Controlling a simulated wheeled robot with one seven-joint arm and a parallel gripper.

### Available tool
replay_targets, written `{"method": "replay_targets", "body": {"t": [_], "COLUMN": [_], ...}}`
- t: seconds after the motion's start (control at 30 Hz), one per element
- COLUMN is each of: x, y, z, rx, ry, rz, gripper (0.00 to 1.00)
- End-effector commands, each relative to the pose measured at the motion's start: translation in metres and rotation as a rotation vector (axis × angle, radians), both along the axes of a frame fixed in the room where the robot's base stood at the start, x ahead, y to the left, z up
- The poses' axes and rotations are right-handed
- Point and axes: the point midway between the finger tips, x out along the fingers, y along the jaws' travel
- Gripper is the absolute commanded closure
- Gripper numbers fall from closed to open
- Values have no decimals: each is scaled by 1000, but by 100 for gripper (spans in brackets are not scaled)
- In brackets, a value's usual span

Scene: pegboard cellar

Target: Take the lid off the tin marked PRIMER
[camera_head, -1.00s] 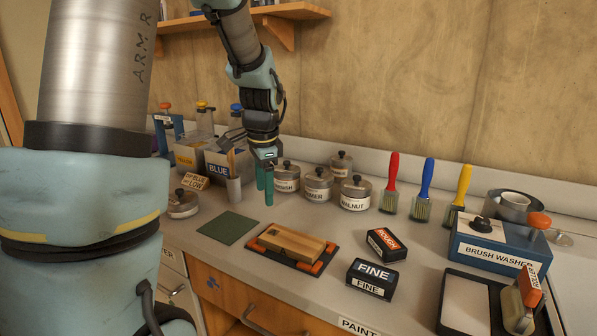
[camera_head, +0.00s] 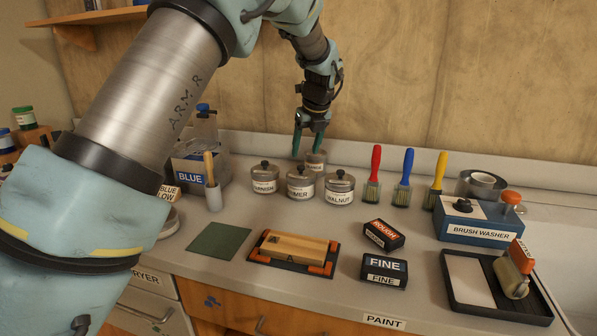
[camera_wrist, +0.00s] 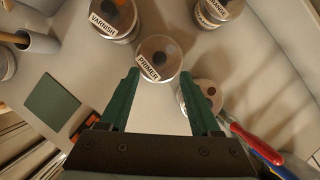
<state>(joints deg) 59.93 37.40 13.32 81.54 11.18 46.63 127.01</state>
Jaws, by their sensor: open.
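The PRIMER tin (camera_head: 301,191) is a round grey tin with a white label and a dark-knobbed lid (camera_head: 299,175). It stands upright on the counter between the VARNISH tin (camera_head: 264,186) and the WALNUT tin (camera_head: 339,196), with its lid on. My gripper (camera_head: 308,148) is open and empty, its green fingers pointing down above the tin group. In the wrist view, the PRIMER tin (camera_wrist: 150,71) lies just beyond the gap between my two green fingertips (camera_wrist: 160,74), apart from them. The right finger partly covers another tin (camera_wrist: 201,90).
A fourth tin (camera_head: 317,163) stands behind PRIMER, close to my fingers. Red, blue and yellow brushes (camera_head: 404,185) stand to the right. A wooden block (camera_head: 295,248) and a green sheet (camera_head: 221,243) lie in front.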

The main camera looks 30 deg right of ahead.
Motion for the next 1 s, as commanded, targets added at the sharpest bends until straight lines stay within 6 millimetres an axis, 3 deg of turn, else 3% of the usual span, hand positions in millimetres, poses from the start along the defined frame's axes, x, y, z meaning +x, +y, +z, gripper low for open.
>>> {"method": "replay_targets", "body": {"t": [0.27,0.53,0.83,1.0], "x": [10,26,28,27], "y": [1,0,-1,-1], "z": [-19,-52,-58,-58], "rx": [3,0,-3,-3], "ry": [2,1,0,1], "rz": [2,2,2,2], "gripper": [36,36,36,54]}}
